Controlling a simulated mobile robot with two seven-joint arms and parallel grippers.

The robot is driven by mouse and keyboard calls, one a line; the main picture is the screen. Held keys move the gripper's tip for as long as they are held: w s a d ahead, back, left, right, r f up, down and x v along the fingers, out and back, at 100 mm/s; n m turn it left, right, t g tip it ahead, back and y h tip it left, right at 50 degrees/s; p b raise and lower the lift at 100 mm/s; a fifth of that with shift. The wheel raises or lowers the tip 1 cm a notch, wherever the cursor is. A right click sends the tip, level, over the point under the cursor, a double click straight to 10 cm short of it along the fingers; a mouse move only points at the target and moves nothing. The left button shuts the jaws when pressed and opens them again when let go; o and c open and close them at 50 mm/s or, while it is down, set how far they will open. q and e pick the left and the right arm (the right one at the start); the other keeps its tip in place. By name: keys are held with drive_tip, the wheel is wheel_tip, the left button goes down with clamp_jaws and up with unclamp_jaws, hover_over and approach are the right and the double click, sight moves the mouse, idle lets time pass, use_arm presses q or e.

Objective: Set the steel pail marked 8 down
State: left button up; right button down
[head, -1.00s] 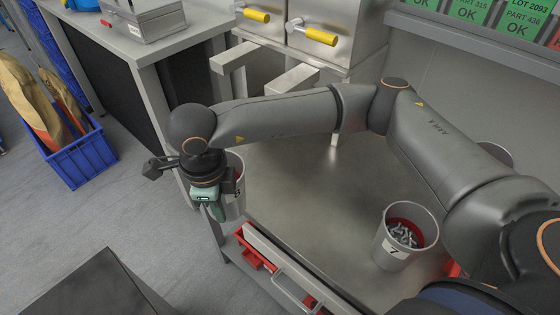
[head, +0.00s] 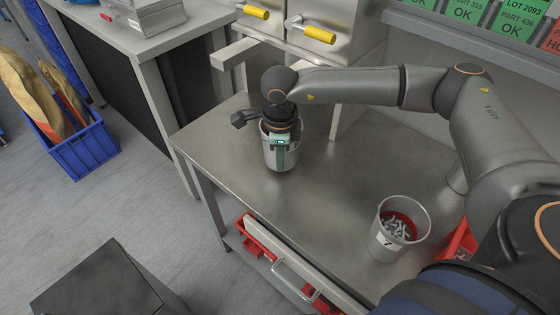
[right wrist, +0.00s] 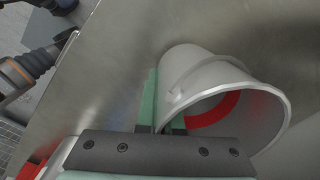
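A steel pail (head: 282,158) is upright at the left part of the steel table (head: 330,200), its base at or just above the top; I cannot tell whether it touches. Its number is hidden from me. My right gripper (head: 281,143) comes down over it from above. In the right wrist view the pail (right wrist: 215,85) lies on its side in the picture, with its rim, wire handle and a red band inside showing. The green fingers of my right gripper (right wrist: 160,118) are closed on the pail's wall. My left gripper is in neither view.
A second steel pail marked 7 (head: 384,246), holding metal parts, stands at the table's front right. A red bin (head: 458,241) is beside it. Steel cabinets with yellow handles (head: 318,35) stand behind. The table between the two pails is clear.

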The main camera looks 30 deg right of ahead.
drive_tip(key=shift+f, duration=0.8)
drive_tip(key=shift+f, duration=0.15)
drive_tip(key=c, duration=1.1)
unclamp_jaws()
drive_tip(key=r, duration=1.2)
drive_tip(key=shift+s+a+r+b, duration=0.15)
drive_tip(key=shift+s+a+b, duration=0.05)
drive_tip(key=shift+s+b, duration=0.1)
